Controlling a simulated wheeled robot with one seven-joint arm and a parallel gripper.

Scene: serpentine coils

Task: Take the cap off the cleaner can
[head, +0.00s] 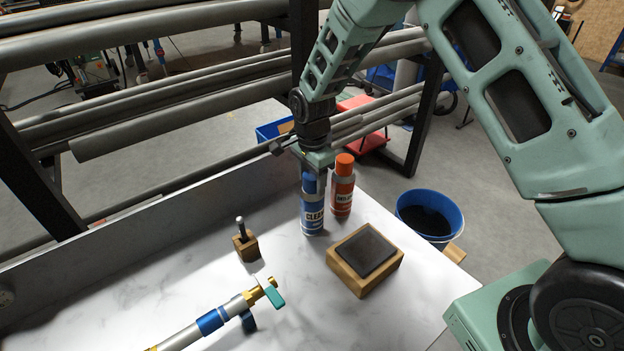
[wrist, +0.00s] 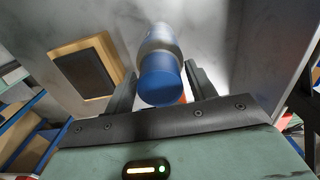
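The cleaner can (head: 313,218) is a blue and white can with "CLEAN" lettering, upright on the white table. Its blue cap (head: 309,184) is on top. My gripper (head: 316,170) points down at the can's top in the head view, partly covering the cap area. In the wrist view the cap (wrist: 160,82) lies between the two fingers of my gripper (wrist: 160,74), with the can body (wrist: 160,42) beyond it. The fingers are apart, with a narrow gap showing on each side of the cap. The gripper holds nothing.
An orange-capped can (head: 342,192) stands close beside the cleaner can on the right. A wooden block with a dark pad (head: 365,252) is in front. A small wooden block with a pin (head: 245,246) and a pipe with valves (head: 210,320) lie left. A blue bucket (head: 430,214) stands beyond the table edge.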

